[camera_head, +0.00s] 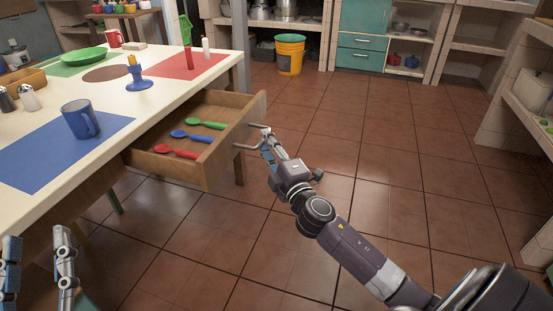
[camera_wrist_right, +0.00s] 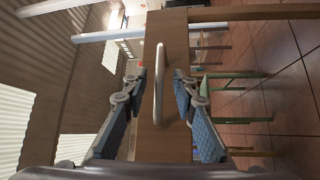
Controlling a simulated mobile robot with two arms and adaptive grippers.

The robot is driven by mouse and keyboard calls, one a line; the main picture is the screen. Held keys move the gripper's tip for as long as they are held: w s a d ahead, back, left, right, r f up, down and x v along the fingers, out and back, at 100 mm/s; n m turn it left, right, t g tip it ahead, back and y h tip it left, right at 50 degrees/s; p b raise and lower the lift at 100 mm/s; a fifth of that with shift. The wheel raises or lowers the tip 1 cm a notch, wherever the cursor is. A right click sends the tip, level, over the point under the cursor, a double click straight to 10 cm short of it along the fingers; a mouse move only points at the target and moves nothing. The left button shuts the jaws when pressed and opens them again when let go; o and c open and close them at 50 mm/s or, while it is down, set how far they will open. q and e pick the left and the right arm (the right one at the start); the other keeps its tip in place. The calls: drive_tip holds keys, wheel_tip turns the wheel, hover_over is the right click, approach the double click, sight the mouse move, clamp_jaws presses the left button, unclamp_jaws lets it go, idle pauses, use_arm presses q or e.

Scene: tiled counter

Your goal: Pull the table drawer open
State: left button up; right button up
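The wooden table drawer (camera_head: 225,156) is pulled out from the white-topped table (camera_head: 115,103). Red, blue and green spoons lie inside it. My right gripper (camera_head: 266,140) is at the handle on the drawer front. In the right wrist view, the metal handle (camera_wrist_right: 159,85) stands between the two fingers of my right gripper (camera_wrist_right: 159,76). The fingers are apart, with a visible gap on each side of the handle. My left gripper (camera_head: 38,250) is at the lower left, fingers apart and empty, away from the drawer.
A blue mug (camera_head: 80,120) stands on a blue mat (camera_head: 40,160) on the tabletop. A blue candle holder (camera_head: 138,80) stands near the table edge. The tiled floor right of the drawer is clear. A yellow bucket (camera_head: 289,56) stands farther back.

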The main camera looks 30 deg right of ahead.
drive_tip(key=s+a+f, duration=0.1)
drive_tip(key=s, duration=0.8)
drive_tip(key=shift+s+a+f, duration=0.15)
drive_tip(key=shift+s, duration=0.15)
